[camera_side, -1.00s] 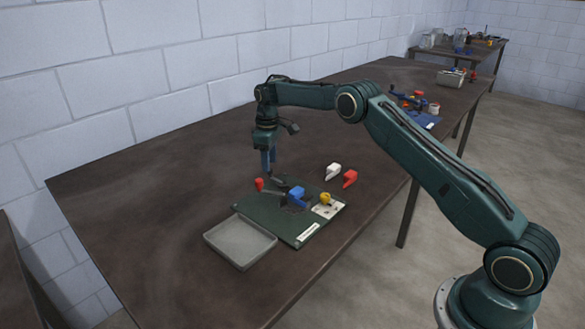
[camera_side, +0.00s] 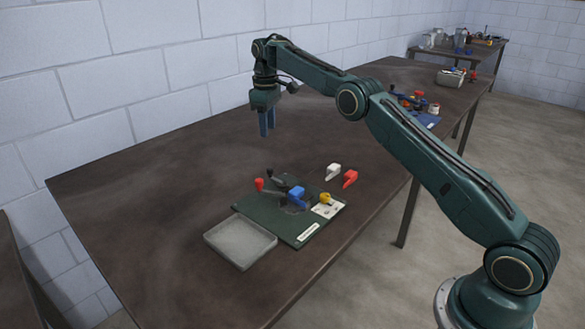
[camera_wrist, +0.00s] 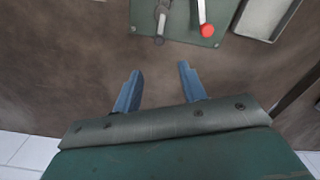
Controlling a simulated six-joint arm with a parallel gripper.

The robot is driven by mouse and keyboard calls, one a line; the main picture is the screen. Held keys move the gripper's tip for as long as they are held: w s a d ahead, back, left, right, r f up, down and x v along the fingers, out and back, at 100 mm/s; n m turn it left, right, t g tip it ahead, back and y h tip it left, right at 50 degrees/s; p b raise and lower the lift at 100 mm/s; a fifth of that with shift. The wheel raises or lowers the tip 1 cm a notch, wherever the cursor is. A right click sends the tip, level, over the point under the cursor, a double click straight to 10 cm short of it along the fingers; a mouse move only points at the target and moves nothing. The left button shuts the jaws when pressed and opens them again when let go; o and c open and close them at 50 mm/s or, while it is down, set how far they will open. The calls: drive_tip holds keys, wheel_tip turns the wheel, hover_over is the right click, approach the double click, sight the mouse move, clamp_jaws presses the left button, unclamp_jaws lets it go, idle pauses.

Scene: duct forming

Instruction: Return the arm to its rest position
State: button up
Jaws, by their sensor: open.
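My gripper (camera_side: 267,134) is up in the air over the table, beyond the far side of the green work board (camera_side: 250,206). Its two blue fingers point down. In the wrist view the gripper (camera_wrist: 160,80) shows its fingers apart with bare table between them, so it is open and empty. The board carries a dark lever mechanism, a red knob (camera_side: 259,184), a blue piece (camera_side: 297,196) and a yellow knob (camera_side: 325,198). In the wrist view the red knob (camera_wrist: 207,31) and part of the board (camera_wrist: 145,28) show at the top.
A grey tray (camera_side: 241,257) lies at the board's near-left edge. A white piece (camera_side: 333,171) and a red piece (camera_side: 350,178) lie loose right of the board. The table's left part is clear.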

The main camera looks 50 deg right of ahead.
drive_tip(key=shift+r, duration=0.2)
idle(0.3)
drive_tip(key=s+a+r+m+t, duration=0.1)
drive_tip(key=s+a+r, duration=0.3)
drive_tip(key=s+r, duration=0.55)
drive_tip(key=s+a+r+m+t, duration=0.1)
drive_tip(key=s+a+r+t, duration=0.15)
drive_tip(key=s+r, duration=0.65)
drive_tip(key=s+a+f+m, duration=0.1)
drive_tip(key=s+f, duration=0.2)
drive_tip(key=s, duration=0.6)
drive_tip(key=s+a+f+t, duration=0.1)
drive_tip(key=s+a+f, duration=0.1)
drive_tip(key=s, duration=0.7)
drive_tip(key=s+a+f+m+t, duration=0.1)
drive_tip(key=s+f, duration=0.4)
drive_tip(key=s, duration=0.4)
drive_tip(key=shift+s+a+m, duration=0.2)
drive_tip(key=shift+a+m, duration=0.1)
drive_tip(key=shift+a, duration=0.1)
